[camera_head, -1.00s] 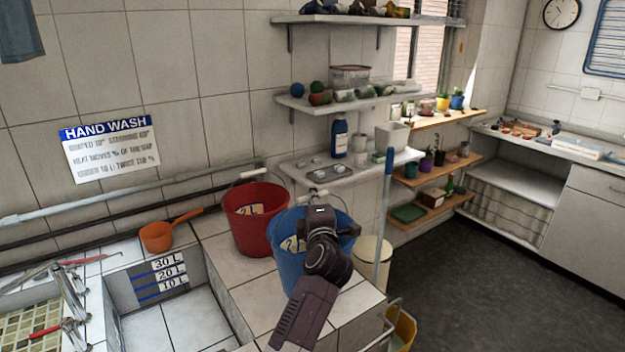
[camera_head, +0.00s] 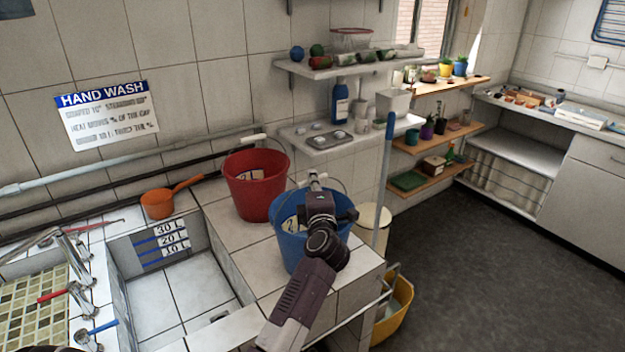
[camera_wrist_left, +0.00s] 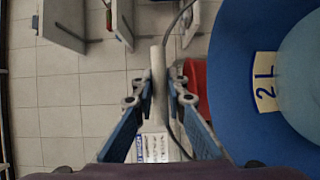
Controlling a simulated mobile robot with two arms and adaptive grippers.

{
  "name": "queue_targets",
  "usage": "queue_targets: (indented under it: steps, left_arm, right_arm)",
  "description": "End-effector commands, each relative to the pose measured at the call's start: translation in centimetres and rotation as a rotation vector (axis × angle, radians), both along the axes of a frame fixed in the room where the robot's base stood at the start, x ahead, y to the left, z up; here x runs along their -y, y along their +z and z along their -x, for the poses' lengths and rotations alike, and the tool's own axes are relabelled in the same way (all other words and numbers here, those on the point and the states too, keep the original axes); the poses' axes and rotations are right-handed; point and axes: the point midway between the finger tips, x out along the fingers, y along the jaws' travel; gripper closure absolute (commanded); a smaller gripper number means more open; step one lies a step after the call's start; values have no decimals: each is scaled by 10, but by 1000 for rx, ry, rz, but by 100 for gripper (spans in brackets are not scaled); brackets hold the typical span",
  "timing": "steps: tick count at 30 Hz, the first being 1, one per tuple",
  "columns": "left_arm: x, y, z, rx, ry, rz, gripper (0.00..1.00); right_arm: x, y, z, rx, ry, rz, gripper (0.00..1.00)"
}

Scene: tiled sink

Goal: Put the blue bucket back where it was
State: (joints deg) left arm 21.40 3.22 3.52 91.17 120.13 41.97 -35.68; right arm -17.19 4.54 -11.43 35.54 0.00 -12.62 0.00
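The blue bucket (camera_head: 290,250) is at the tiled ledge (camera_head: 240,262), to the right of and nearer than the red bucket (camera_head: 256,190). Its wire handle stands up. I cannot tell whether its base touches the ledge. My left gripper (camera_head: 317,182) is above the blue bucket at its handle and covers part of its rim. In the left wrist view, the fingers close from both sides on the white handle grip (camera_wrist_left: 158,80), with the bucket's blue rim (camera_wrist_left: 228,85) at the right. My right gripper is not in view.
A tiled basin (camera_head: 180,295) lies to the left, with an orange pan (camera_head: 158,204) behind it. A cream bin (camera_head: 374,222), a blue pole (camera_head: 385,170) and a yellow mop bucket (camera_head: 395,308) stand right of the ledge. Shelves (camera_head: 335,140) are above and behind. Dark floor lies right.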

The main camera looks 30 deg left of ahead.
Motion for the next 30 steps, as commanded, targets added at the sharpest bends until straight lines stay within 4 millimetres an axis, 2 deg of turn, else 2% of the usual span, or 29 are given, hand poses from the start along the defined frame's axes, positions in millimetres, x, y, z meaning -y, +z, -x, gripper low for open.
queue_targets:
  steps: [1, 4, 13, 17, 30]
  left_arm:
    - [0, -1, 0, -1, -1, 0, 82]
    - [0, 0, 0, -1, -1, 0, 71]
    - [1, 0, 1, 0, -1, 0, 71]
    - [7, -1, 7, -1, -2, -1, 71]
    - [58, -2, 68, 1, -3, 1, 71]
  right_arm:
    - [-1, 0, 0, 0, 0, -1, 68]
    - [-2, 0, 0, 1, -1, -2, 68]
    - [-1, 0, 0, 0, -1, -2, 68]
    - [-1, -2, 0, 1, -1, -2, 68]
    - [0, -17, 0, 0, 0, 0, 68]
